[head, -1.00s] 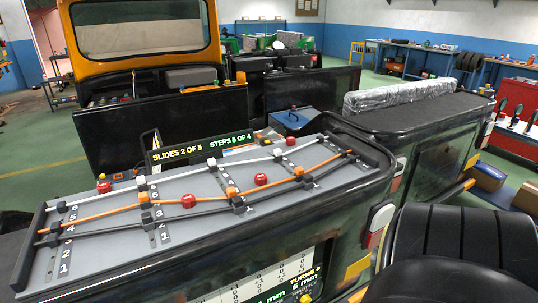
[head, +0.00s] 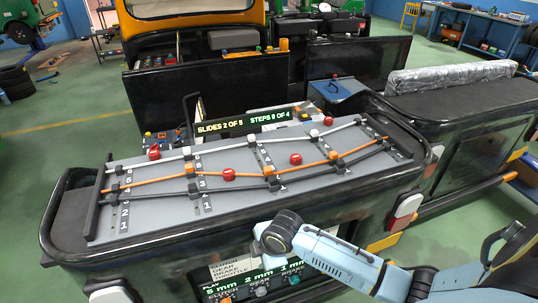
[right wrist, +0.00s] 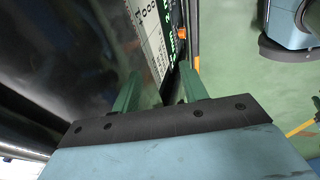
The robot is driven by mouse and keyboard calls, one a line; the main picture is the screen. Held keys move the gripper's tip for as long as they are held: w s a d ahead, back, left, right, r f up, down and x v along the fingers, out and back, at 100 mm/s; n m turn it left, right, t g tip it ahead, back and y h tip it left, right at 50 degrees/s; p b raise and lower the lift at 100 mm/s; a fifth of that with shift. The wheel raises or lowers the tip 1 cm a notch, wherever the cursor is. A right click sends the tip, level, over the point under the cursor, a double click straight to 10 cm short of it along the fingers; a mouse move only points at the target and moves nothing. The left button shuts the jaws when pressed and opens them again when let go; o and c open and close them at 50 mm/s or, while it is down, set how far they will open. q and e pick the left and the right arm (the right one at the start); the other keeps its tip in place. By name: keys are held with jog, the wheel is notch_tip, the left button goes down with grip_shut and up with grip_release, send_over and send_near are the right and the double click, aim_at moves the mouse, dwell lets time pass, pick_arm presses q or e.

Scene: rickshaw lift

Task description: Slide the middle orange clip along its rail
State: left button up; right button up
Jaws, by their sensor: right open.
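A sloped grey board (head: 150,215) on the rickshaw's rear carries a white, an orange and a dark rail. The orange rail (head: 150,181) runs along the middle. An orange clip (head: 268,170) sits on it near the board's centre, and another orange clip (head: 333,156) is further right. Red knobs stand between the clips. My right arm reaches in from the right, in front of the board. Its fingers cannot be made out in the head view. In the right wrist view my right gripper (right wrist: 158,84) is open and empty, apart from the clips. My left gripper is out of view.
A lit sign (head: 240,123) stands behind the board. The board's raised dark rim and a lettered panel (head: 232,277) on the rickshaw's rear are close to my arm. The panel shows in the right wrist view (right wrist: 148,25).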

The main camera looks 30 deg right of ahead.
notch_tip(320, 180, up, 9)
jog(key=a+n+p, duration=0.1)
jog(key=a+n, duration=0.1)
jog(key=n, duration=0.1)
jog(key=n+h+p, duration=0.2)
jog(key=n, duration=1.3)
send_near(268, 168)
jog(key=x, duration=0.8)
jog(key=shift+f, duration=0.2)
jog(key=shift+c, duration=0.3)
grip_shut()
